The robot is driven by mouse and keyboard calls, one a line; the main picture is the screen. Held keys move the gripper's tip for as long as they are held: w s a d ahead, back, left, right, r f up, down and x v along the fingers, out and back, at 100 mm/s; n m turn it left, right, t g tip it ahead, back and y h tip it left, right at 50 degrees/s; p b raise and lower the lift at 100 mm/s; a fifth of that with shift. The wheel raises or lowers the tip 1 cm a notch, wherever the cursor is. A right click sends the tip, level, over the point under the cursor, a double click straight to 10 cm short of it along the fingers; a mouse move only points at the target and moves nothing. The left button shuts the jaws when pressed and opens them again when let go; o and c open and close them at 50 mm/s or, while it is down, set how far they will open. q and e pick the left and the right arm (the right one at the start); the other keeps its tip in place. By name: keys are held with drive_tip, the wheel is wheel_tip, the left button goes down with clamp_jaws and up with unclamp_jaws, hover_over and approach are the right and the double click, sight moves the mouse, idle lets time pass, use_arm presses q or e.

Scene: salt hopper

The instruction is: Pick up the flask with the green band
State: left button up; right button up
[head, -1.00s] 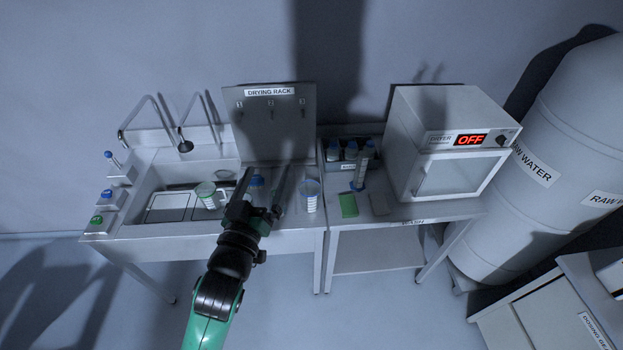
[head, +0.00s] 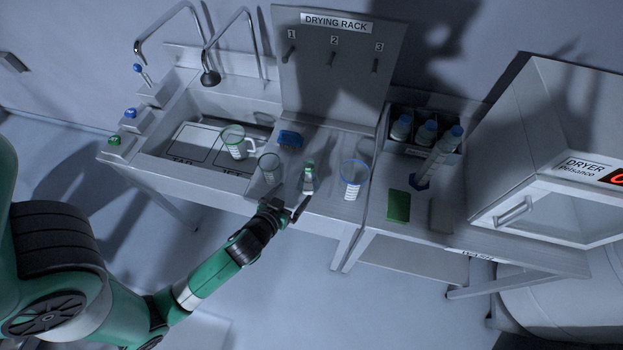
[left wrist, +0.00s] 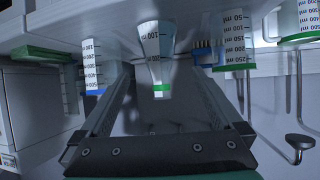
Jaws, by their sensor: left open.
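The flask with the green band (head: 309,178) stands upright on the counter right of the sink. It is clear, with a narrow neck. In the left wrist view the flask (left wrist: 157,45) appears upside down, its green band (left wrist: 161,95) around the neck end. My left gripper (head: 287,208) is open at the counter's front edge, just in front of the flask. In the left wrist view the flask appears between the open fingers of my left gripper (left wrist: 165,82), with nothing gripped. I cannot tell whether a finger touches it. My right gripper is not in view.
A clear beaker (head: 268,168) and a blue-rimmed beaker (head: 353,180) stand on either side of the flask. A blue brush (head: 290,138) lies behind. A green-rimmed jug (head: 234,143) is at the sink. The drying rack (head: 335,65) rises behind; a green pad (head: 399,206) lies right.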

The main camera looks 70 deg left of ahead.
sight(305, 181)
use_arm(q)
drive_tip(key=x, duration=0.8)
drive_tip(key=b+x, duration=0.1)
drive_tip(key=x, duration=0.3)
drive_tip(key=shift+w+r, duration=0.1)
drive_tip(key=shift+r, duration=0.2)
clamp_jaws()
